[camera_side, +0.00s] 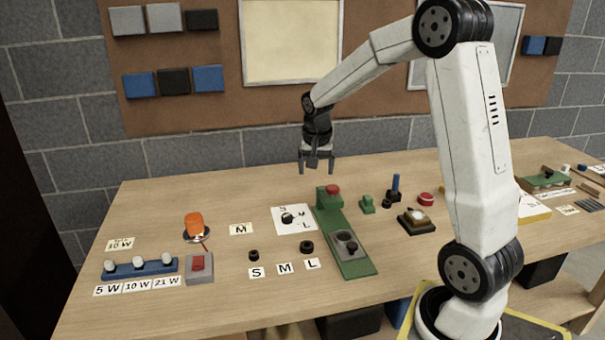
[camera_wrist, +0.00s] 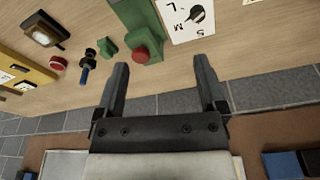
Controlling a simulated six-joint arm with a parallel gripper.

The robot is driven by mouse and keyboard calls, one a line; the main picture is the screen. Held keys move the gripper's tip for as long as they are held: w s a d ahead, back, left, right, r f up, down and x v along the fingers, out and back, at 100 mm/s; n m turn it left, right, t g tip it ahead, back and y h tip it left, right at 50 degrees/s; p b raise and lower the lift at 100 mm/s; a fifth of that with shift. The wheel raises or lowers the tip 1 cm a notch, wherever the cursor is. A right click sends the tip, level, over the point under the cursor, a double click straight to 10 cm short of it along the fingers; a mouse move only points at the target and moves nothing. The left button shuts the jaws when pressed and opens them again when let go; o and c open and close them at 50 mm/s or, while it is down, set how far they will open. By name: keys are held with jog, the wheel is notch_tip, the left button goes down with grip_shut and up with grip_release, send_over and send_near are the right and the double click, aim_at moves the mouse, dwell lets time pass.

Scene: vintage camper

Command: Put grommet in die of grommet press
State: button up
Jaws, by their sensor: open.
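The green grommet press (camera_side: 328,223) lies on the bench at the middle, with a red knob at its back end. A grey round die area (camera_side: 345,236) sits near its front, with a dark knob-like piece beside it. Black ring grommets stand behind the size labels: one (camera_side: 253,255) behind S and one (camera_side: 307,247) behind L. No ring shows behind the M label. My gripper (camera_side: 316,170) is open and empty, high above the back of the bench. In the wrist view my gripper (camera_wrist: 161,75) shows both fingers apart, with the press (camera_wrist: 135,18) beyond them.
A blue bulb rack (camera_side: 140,268), a red switch (camera_side: 199,267) and an orange lamp (camera_side: 194,225) stand at left. A blue-handled tool (camera_side: 395,186) stands right.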

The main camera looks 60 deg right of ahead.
jog(key=s+d+m+g, duration=0.15)
jog(key=d+m, duration=0.55)
jog(key=d, duration=0.8)
jog(key=m+g, duration=0.1)
jog(key=m, duration=0.5)
send_over(387, 202)
jog(key=w+a, duration=0.1)
jog(key=shift+h, duration=0.3)
jog(key=shift+a+f, duration=0.2)
jog(key=shift+f, duration=8.85)
jog(key=shift+g, duration=0.25)
jog(key=shift+x, duration=2.6)
grip_shut()
